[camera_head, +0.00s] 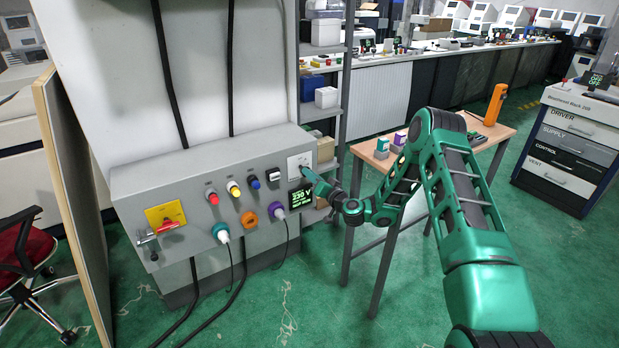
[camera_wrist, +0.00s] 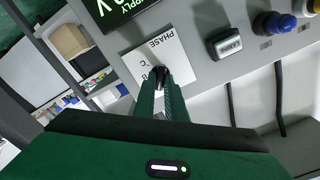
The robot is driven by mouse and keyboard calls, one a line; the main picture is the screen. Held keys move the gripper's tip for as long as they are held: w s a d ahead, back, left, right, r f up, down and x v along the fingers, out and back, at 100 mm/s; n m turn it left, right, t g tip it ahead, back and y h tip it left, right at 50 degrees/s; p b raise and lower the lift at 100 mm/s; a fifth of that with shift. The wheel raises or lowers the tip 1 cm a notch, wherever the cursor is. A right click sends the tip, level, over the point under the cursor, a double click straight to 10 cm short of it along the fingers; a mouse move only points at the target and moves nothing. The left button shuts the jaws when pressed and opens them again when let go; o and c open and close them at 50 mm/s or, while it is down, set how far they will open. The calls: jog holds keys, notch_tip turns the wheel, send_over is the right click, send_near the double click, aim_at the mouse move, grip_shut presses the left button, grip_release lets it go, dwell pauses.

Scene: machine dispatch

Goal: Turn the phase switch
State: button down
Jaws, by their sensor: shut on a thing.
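The phase switch is a dark knob (camera_wrist: 159,74) on a white plate (camera_wrist: 180,62) marked PHASE in the wrist view. In the head view the plate (camera_head: 299,160) is at the upper right of the grey panel's front. My gripper (camera_wrist: 161,84) is shut on the knob, with its two green fingers on either side of it. In the head view my gripper (camera_head: 308,174) reaches the plate from the right. The fingers hide most of the knob and some of the plate's markings.
A lit display (camera_head: 300,197) sits just below the plate. Coloured buttons, plugs and a red-handled switch (camera_head: 166,221) line the panel. A wooden table (camera_head: 489,134) stands at the right behind my arm.

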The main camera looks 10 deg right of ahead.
jog(key=shift+d+f+m, duration=0.1)
jog(key=shift+d+m, duration=0.05)
jog(key=shift+m, duration=0.75)
jog(key=c, duration=1.8)
grip_release()
jog(key=v, duration=1)
jog(key=shift+s, duration=0.35)
jog(key=shift+d, duration=0.1)
